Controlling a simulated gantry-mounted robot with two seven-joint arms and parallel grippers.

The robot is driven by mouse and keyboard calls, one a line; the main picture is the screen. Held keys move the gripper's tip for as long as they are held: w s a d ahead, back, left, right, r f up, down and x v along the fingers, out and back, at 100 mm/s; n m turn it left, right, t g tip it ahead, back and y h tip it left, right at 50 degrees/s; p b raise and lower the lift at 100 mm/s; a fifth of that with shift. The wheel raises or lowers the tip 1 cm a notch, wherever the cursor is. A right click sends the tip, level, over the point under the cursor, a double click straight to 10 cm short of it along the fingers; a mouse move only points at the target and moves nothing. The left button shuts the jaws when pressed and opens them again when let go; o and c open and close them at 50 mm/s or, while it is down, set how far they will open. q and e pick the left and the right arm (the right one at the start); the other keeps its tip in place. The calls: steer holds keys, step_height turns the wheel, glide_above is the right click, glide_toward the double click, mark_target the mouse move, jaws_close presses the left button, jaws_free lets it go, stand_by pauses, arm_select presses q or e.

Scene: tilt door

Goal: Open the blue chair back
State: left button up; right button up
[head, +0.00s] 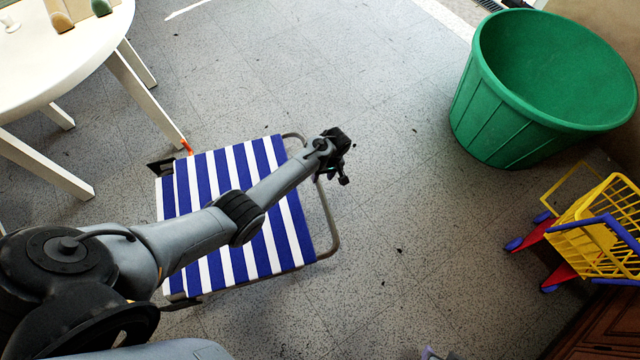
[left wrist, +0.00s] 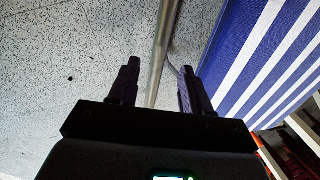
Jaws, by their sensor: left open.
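The blue and white striped chair (head: 285,215) sits low on the floor, left of centre in the head view, with its striped panel facing up. A bent metal tube (head: 330,225) runs along its right side. My left arm reaches across the panel. My left gripper (head: 341,165) is open at the upper right side of the chair, by the tube. In the left wrist view, a metal tube (left wrist: 163,45) runs between the two spread fingers, with no clear grip on it. The striped fabric (left wrist: 262,50) lies to the right there. My right gripper is not seen.
A round white table (head: 60,60) with small items stands at the upper left. A large green tub (head: 490,115) stands at the upper right. A yellow toy cart (head: 600,225) is at the right edge. The speckled floor between chair and tub is clear.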

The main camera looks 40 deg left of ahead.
mark_target(319, 184)
arm_select(q)
steer(key=shift+s+a+f+b, duration=0.15)
steer(key=shift+f+b, duration=0.25)
steer(key=shift+f, duration=0.45)
steer(key=shift+s+a+f+b, duration=0.1)
steer(key=shift+f+b, duration=0.3)
steer(key=shift+f, duration=0.4)
steer(key=shift+s+a+f+b, duration=0.15)
steer(key=shift+f+b, duration=0.25)
steer(key=shift+f, duration=0.45)
steer(key=shift+d, duration=0.1)
jaws_close()
